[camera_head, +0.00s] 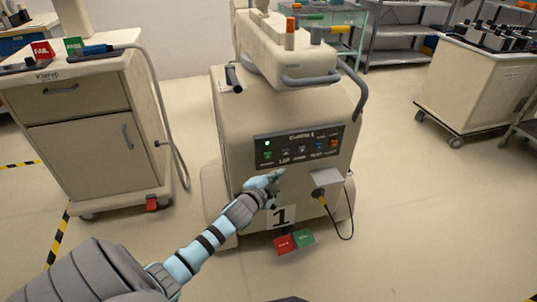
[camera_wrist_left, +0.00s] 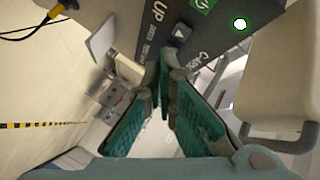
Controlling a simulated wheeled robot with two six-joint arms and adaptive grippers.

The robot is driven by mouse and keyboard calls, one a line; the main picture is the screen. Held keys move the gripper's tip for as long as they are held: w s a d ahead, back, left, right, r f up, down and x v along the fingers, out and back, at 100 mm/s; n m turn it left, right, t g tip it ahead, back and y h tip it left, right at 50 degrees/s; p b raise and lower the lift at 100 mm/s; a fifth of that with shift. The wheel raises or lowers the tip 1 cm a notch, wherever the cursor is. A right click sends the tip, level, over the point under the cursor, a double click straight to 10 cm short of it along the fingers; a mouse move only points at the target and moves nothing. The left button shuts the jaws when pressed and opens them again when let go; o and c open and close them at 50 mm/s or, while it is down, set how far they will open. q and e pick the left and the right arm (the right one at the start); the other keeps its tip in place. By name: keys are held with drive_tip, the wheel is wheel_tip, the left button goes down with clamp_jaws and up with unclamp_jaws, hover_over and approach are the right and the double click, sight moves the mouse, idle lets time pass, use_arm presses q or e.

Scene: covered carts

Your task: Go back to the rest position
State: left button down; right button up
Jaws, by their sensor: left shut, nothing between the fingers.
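My left gripper (camera_head: 279,173) is shut and empty, at the end of my arm reaching in from the lower left. It is just in front of the beige machine, below its dark control panel (camera_head: 298,147). In the left wrist view the fingers (camera_wrist_left: 164,85) with teal pads come together at their tips. The panel (camera_wrist_left: 215,25) lies beyond them, with its UP button and a lit white-green lamp (camera_wrist_left: 240,24). I cannot tell whether the fingertips touch the machine. My right gripper is not in view.
A cart (camera_head: 85,145) with a drawer stands at left, another cart (camera_head: 470,85) at right. The floor at right is clear.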

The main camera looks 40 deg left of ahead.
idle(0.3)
